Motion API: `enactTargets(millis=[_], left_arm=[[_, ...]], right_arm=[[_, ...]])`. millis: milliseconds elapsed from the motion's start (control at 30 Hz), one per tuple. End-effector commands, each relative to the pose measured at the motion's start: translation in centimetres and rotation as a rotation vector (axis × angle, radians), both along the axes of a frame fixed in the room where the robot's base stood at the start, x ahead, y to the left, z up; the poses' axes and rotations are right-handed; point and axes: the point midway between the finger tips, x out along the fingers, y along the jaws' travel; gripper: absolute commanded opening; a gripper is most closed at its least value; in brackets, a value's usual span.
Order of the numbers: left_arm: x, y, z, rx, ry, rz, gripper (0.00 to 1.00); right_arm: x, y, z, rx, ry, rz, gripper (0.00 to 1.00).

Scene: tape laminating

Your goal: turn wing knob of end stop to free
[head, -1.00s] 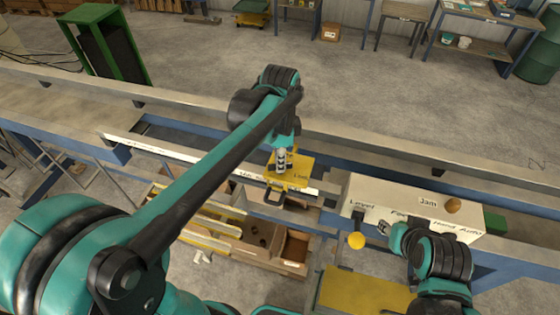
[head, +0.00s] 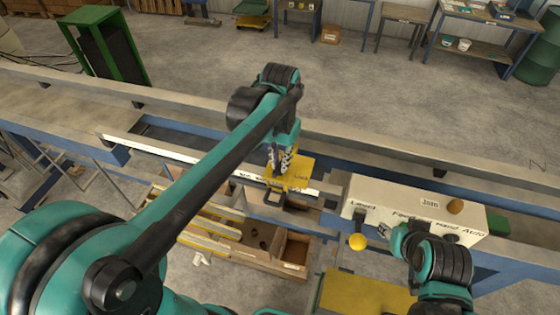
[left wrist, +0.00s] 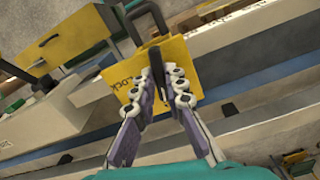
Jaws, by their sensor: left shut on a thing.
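The yellow end stop (head: 300,171) sits on the white rail at mid-picture, with a dark loop handle (head: 273,198) at its near side. My left gripper (head: 279,168) reaches down onto the end stop from above. In the left wrist view, the end stop's yellow plate (left wrist: 188,56) carries the word LOCK beside the fingers.
The pale control box (head: 375,188) with labels stands right of the end stop, with a yellow ball knob (head: 357,242) below it. The white rail (head: 150,147) runs left from the end stop. A wooden bin (head: 292,251) stands below.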

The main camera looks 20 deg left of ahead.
Motion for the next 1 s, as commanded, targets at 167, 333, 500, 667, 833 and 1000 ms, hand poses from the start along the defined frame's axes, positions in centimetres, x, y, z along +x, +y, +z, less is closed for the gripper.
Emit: enactTargets(millis=[167,333,500,667,833,1000], left_arm=[[0.01,0.0,0.01,0.0,0.0,0.111,0.0],[0.02,0.0,0.02,0.0,0.0,0.181,0.0],[0.02,0.0,0.03,0.0,0.0,0.22,0.0],[0.02,0.0,0.04,0.0,0.0,0.232,0.0],[0.02,0.0,0.04,0.0,0.0,0.233,0.0],[0.03,0.0,0.04,0.0,0.0,0.233,0.14]], right_arm=[[0.0,0.0,-0.11,0.0,0.0,0.0,0.4],[0.0,0.0,-0.17,0.0,0.0,0.0,0.4],[0.0,0.0,-0.19,0.0,0.0,0.0,0.4],[0.0,0.0,-0.19,0.0,0.0,0.0,0.4],[0.0,0.0,-0.19,0.0,0.0,0.0,0.4],[0.0,0.0,-0.19,0.0,0.0,0.0,0.4]])
